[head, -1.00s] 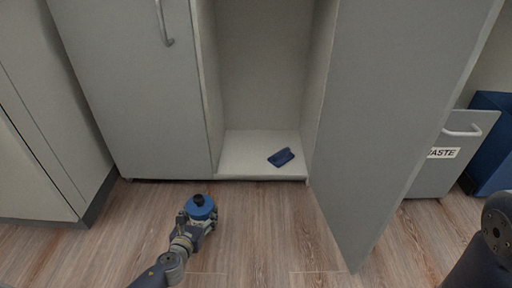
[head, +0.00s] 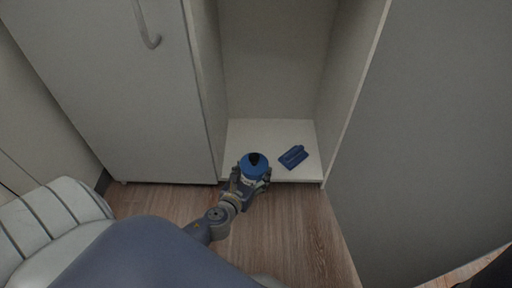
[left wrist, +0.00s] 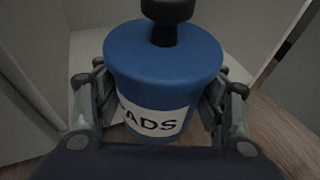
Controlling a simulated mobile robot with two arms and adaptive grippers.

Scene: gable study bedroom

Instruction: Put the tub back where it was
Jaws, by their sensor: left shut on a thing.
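The tub (head: 253,169) is blue with a black knob on its lid. In the left wrist view the tub (left wrist: 162,62) has a white label reading "ADS", partly cut off. My left gripper (head: 250,182) is shut on it, one finger on each side; the left wrist view shows both fingers (left wrist: 160,112) against its sides. The tub is upright at the front edge of the open cabinet's bottom shelf (head: 243,135). I cannot tell whether it touches the shelf. My right gripper is not in view.
A small blue object (head: 293,157) lies on the right part of the shelf. The cabinet's open door (head: 430,130) stands to the right, and a closed door (head: 110,90) is at the left. The shelf's back and left are clear.

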